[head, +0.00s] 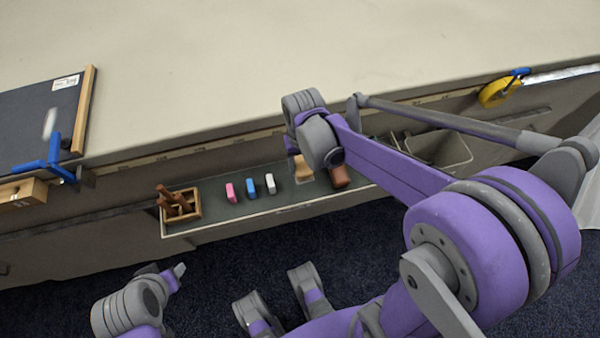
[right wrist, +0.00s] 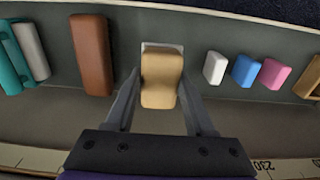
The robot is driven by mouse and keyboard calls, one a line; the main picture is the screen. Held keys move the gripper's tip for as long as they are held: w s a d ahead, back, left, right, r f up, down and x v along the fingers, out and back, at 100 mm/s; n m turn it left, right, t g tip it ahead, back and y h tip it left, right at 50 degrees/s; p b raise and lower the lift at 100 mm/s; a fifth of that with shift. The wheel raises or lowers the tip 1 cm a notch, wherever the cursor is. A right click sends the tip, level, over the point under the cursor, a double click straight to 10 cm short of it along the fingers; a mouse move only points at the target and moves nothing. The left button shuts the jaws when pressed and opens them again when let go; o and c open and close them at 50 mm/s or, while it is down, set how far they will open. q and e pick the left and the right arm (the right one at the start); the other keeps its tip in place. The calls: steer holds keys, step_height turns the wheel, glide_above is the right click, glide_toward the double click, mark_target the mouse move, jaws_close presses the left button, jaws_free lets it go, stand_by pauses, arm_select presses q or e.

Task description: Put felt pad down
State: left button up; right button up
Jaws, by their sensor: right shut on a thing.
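The tan block, which I take to be the felt pad (right wrist: 161,82), is between the two fingers of my right gripper (right wrist: 162,72), which is shut on it. A pale edge shows just beyond its far end. In the head view the tan pad (head: 303,168) shows beside my right wrist, over the trough; the right fingers are largely hidden there. I cannot tell whether the pad touches the trough floor. Part of my left arm shows at the lower left of the head view, but its jaw opening is not clear.
The trough (head: 240,216) along the table edge holds pink (head: 231,192), blue (head: 251,187) and white (head: 270,183) blocks, with a brown block (right wrist: 92,55) on the pad's other side. A wooden box (head: 186,215) of brown sticks stands at its left end. Yellow tape (head: 494,93) hangs right.

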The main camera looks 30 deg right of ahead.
mark_target(302, 173)
steer(key=shift+f+b, duration=0.55)
steer(key=shift+f, duration=2.1)
steer(key=shift+f, duration=0.2)
steer(key=o, duration=1.2)
steer(key=shift+r, duration=0.15)
